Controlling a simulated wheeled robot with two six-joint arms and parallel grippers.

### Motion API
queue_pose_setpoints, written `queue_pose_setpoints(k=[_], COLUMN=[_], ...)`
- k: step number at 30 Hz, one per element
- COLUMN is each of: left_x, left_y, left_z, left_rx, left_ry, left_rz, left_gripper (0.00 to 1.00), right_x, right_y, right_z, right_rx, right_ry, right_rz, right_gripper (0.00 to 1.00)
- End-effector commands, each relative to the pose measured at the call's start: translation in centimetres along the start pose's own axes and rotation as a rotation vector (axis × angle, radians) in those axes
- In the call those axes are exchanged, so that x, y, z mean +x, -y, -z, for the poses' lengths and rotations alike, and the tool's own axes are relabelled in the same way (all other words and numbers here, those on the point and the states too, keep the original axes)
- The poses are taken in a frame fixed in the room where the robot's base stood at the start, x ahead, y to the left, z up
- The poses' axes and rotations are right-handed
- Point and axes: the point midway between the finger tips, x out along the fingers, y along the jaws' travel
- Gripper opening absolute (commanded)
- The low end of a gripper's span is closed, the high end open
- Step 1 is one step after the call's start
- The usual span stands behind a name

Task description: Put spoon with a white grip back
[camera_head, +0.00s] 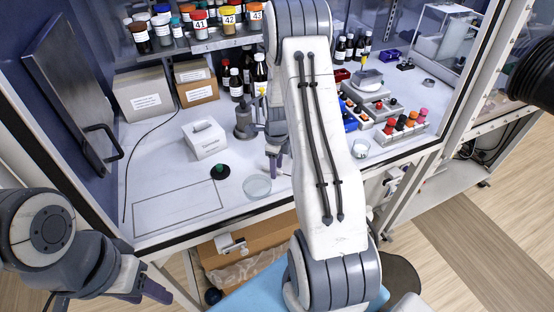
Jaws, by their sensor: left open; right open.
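I cannot make out the spoon with a white grip for certain. A small pale piece (285,173) shows beside my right gripper, too small to identify. My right gripper (274,150) is open inside the cabinet, just above or at the white work surface (230,205), behind a round clear dish (257,187). My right arm hides part of the surface and shelf behind it. My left gripper (146,287) is open at the lower left, outside the cabinet and in front of its front edge.
A white tissue box (205,139), a black-and-green round item (220,171) and a grey stand (244,120) are near the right gripper. Colourful racks (402,127) and a balance (368,80) stand right. An outlined rectangle (177,208) at front left is empty.

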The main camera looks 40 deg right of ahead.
Motion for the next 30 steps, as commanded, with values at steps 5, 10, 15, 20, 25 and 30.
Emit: queue_pose_setpoints(k=[5,10,15,20,25,30], left_x=[0.8,2.0,2.8,3.1,3.2,3.2], left_y=[0.1,0.1,0.2,0.2,0.2,0.2], left_z=[0.0,-0.1,-0.2,-0.2,-0.2,-0.2], left_rx=[-0.001,-0.001,0.0,0.0,0.001,0.0], left_ry=[0.0,0.0,0.0,0.0,0.0,0.0], left_rz=[0.0,0.0,0.0,0.0,0.0,0.0], left_gripper=[0.5,0.5,0.5,0.5,0.5,0.5], right_x=[-2.1,-5.9,-9.3,-11.4,-12.1,-12.6], right_y=[0.1,0.2,0.1,0.1,0.0,-1.3], right_z=[-0.1,-0.1,-0.1,0.0,0.0,-1.0], right_rx=[0.0,0.0,0.0,0.0,0.0,-0.088], right_ry=[0.003,0.005,0.004,0.002,0.0,0.003], right_rz=[0.006,0.008,0.006,0.003,0.0,0.002], right_gripper=[0.48,0.48,0.48,0.48,0.48,0.48])
